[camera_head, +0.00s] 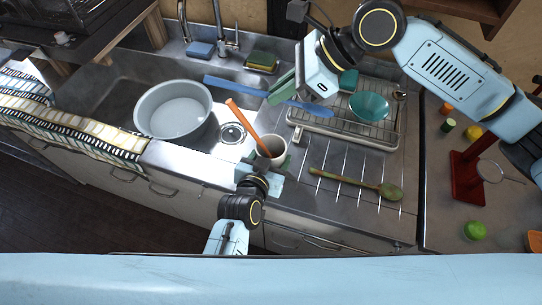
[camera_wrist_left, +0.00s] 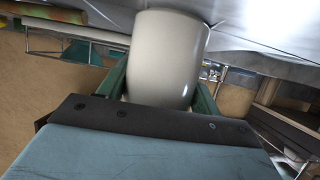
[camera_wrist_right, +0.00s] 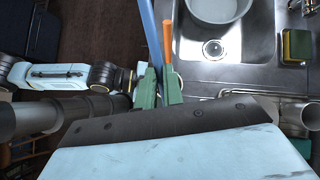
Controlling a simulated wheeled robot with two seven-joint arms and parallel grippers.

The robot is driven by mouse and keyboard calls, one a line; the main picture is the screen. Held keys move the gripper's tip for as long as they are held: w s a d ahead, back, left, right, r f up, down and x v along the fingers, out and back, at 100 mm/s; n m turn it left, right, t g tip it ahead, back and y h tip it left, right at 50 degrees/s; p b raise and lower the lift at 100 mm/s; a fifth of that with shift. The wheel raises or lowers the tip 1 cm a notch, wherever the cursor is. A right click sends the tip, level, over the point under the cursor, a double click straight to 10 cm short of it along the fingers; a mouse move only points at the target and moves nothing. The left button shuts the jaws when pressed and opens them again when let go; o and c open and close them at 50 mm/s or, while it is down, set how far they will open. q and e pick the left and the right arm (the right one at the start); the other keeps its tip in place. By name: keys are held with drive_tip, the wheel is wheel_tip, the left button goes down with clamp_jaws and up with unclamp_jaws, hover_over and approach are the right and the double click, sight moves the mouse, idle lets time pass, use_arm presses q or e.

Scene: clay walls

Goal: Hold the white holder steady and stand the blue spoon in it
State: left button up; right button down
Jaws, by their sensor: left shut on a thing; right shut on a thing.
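The white holder (camera_head: 272,147) stands on the steel counter right of the sink, with an orange-handled utensil (camera_head: 243,118) leaning in it. My left gripper (camera_head: 270,163) is shut on the holder, its green fingers on either side; the holder (camera_wrist_left: 166,55) fills the middle of the left wrist view. My right gripper (camera_head: 284,92) is shut on the blue spoon (camera_head: 235,85) and holds it above the counter, behind the holder and apart from it. The spoon lies roughly level across the head view. In the right wrist view, the spoon (camera_wrist_right: 148,35) runs up beside the orange handle.
A grey basin (camera_head: 173,108) sits in the sink at left. A dish rack (camera_head: 345,130) with a teal bowl (camera_head: 369,106) stands behind right. A green-brown spoon (camera_head: 355,184) lies on the ridged drainboard. A red stand (camera_head: 468,170) is far right. Sponges and a tap are at the back.

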sight(310, 107)
wheel_tip(310, 107, down, 10)
drive_tip(key=c, duration=1.5)
unclamp_jaws()
drive_tip(key=shift+o, duration=0.2)
drive_tip(key=v, duration=1.2)
